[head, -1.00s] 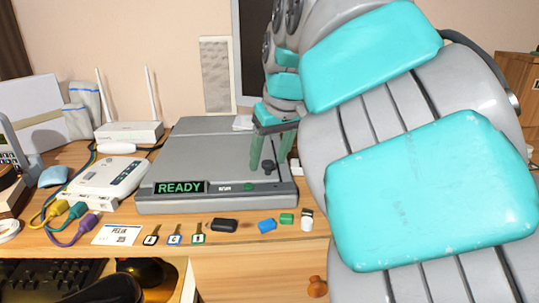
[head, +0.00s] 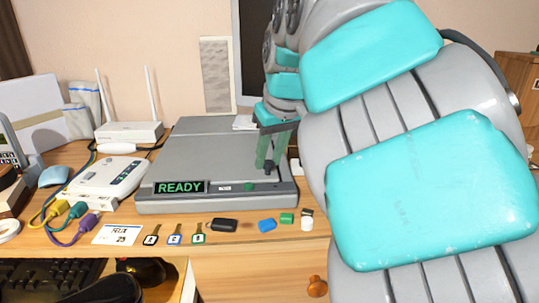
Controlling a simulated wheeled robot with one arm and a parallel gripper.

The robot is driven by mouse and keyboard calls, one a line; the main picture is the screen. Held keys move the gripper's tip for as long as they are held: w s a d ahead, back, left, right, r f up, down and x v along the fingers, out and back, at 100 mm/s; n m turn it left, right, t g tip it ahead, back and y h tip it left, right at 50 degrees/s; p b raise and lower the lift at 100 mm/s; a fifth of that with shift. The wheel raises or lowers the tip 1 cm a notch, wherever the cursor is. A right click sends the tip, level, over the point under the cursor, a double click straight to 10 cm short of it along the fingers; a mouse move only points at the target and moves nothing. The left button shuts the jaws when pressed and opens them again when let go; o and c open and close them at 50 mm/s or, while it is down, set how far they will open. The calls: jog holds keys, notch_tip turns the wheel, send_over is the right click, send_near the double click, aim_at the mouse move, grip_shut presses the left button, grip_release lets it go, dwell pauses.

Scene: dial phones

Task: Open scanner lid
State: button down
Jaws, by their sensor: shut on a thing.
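The grey scanner (head: 205,165) lies flat on the wooden desk with its lid down. My gripper (head: 268,163), with green fingers, reaches down from above and is shut on this knob. My large grey and turquoise arm fills the right side and hides what lies behind it.
A white router (head: 129,131) and a white box with cables (head: 108,178) stand left of the scanner. Keys, a black fob (head: 223,225), a blue piece (head: 267,226) and other small items lie along the front. A keyboard (head: 50,278) is at the lower left.

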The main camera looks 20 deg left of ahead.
dwell(0.8)
jog(key=r, duration=0.1)
jog(key=r+p, duration=0.1)
jog(key=w+r, duration=0.1)
jog(key=shift+a+r+p, duration=0.35)
jog(key=shift+r, duration=0.05)
jog(key=shift+w+a+r, duration=0.2)
jog(key=shift+w+r, duration=0.2)
jog(key=shift+r, duration=0.3)
jog(key=shift+w+a+r, duration=0.2)
jog(key=shift+w+r, duration=0.15)
jog(key=shift+r, duration=0.4)
jog(key=shift+w+a+r, duration=0.2)
jog(key=shift+w+r, duration=0.2)
jog(key=shift+r, duration=0.3)
jog(key=shift+d, duration=0.1)
jog(key=c, duration=0.6)
grip_release()
jog(key=shift+w, duration=0.15)
jog(key=shift+s+f, duration=0.15)
jog(key=shift+s, duration=0.1)
